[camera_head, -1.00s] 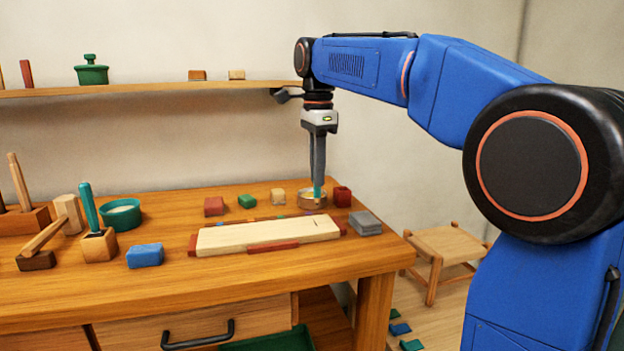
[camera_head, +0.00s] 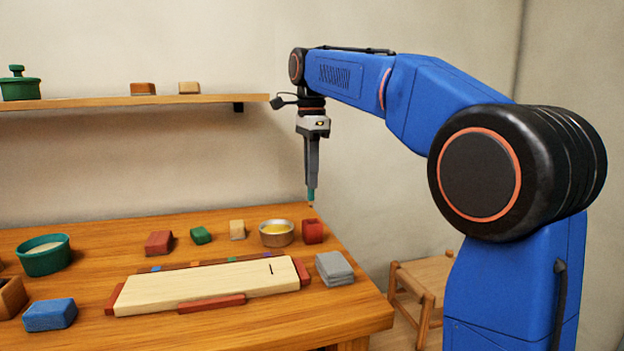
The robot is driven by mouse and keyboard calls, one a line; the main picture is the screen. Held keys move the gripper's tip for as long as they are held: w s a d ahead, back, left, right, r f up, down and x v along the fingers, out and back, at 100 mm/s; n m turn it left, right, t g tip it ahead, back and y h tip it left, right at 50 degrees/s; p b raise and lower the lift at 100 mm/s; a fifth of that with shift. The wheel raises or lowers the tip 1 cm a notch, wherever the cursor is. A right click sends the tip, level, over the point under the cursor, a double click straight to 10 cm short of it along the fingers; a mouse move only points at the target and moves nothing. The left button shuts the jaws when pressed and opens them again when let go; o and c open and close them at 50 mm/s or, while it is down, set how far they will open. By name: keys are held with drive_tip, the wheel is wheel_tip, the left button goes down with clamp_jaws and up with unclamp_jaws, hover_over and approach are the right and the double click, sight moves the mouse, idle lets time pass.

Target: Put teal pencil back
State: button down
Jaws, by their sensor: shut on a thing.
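My gripper (camera_head: 311,178) is shut on the teal pencil (camera_head: 311,194). Only a short teal end with a small tip shows below the fingers; the rest is hidden by them. The pencil points down, above the tabletop and clear of it. In the picture it hangs just above a small red cup-like piece (camera_head: 313,232) near the right edge of the bench. A round metal dish (camera_head: 277,240) with yellow contents stands just left of that piece.
A pale board (camera_head: 215,286) with red-brown edge pieces lies on the bench. A grey stack (camera_head: 334,269) sits at its right. Small red, green and cream blocks stand behind it. A stool (camera_head: 418,284) is right of the bench. A shelf (camera_head: 150,101) hangs on the wall.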

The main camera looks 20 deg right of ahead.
sight(312, 202)
drive_tip(key=shift+w+d+f, duration=0.2)
drive_tip(key=shift+f, duration=4)
drive_tip(key=shift+f, duration=0.3)
drive_tip(key=c, duration=1.7)
unclamp_jaws()
drive_tip(key=shift+r, duration=0.1)
wheel_tip(312, 202, up, 17)
drive_tip(key=shift+r, duration=0.1)
